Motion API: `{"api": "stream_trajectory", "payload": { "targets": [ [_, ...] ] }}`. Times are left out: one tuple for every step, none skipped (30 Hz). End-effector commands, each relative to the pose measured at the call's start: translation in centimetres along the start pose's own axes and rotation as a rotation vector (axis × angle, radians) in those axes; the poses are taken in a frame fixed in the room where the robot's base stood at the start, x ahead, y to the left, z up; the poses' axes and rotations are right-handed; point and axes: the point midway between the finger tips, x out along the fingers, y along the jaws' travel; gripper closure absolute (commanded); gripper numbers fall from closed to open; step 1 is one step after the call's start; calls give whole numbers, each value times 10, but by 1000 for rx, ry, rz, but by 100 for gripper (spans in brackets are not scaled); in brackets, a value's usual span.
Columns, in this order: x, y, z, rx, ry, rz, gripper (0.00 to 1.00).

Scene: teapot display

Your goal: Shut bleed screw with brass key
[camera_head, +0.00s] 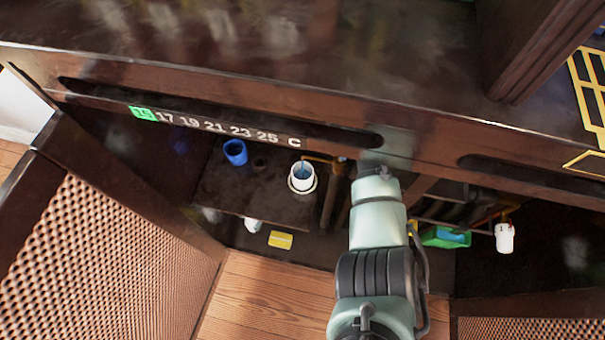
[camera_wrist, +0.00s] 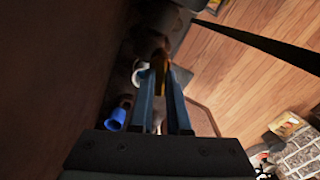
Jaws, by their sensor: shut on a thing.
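My gripper (camera_wrist: 161,78) shows in the wrist view as two blue-grey fingers. They are shut on a small brass-coloured thing, the brass key (camera_wrist: 160,65), whose far end runs into shadow. In the head view my arm reaches under the front rail of the dark wooden counter, and its fingers and the key are hidden there. I cannot pick out the bleed screw in either view. A dark rounded shape (camera_wrist: 148,42) lies just beyond the fingertips, too dark to identify.
A blue cup (camera_head: 235,152) and a white cup (camera_head: 302,178) stand on a dark shelf left of my arm. A yellow block (camera_head: 280,240) lies below. A green tray (camera_head: 440,238) and a white cylinder (camera_head: 504,238) are at right. The counter rail (camera_head: 230,92) limits room above.

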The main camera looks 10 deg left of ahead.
Motion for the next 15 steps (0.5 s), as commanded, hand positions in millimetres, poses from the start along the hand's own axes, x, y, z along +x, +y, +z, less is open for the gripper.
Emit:
{"api": "stream_trajectory", "payload": {
  "targets": [
    [-1,0,-1,27,2,-2,100],
    [-1,0,-1,45,2,-1,100],
    [-1,0,-1,70,2,-1,100],
    [-1,0,-1,87,1,-1,100],
    [-1,0,-1,106,1,-1,100],
    [-1,0,-1,129,1,-2,100],
    [-1,0,-1,148,1,-2,100],
    [-1,0,-1,167,2,-2,100],
    [-1,0,-1,194,2,-2,100],
    [-2,0,-1,214,2,-2,100],
    [-2,0,-1,232,1,-2,100],
    [-2,0,-1,258,1,-2,100],
    [-2,0,-1,278,1,-2,100],
    [-2,0,-1,296,1,-1,100],
    [-1,0,-1,318,1,-1,100]
  ]
}}
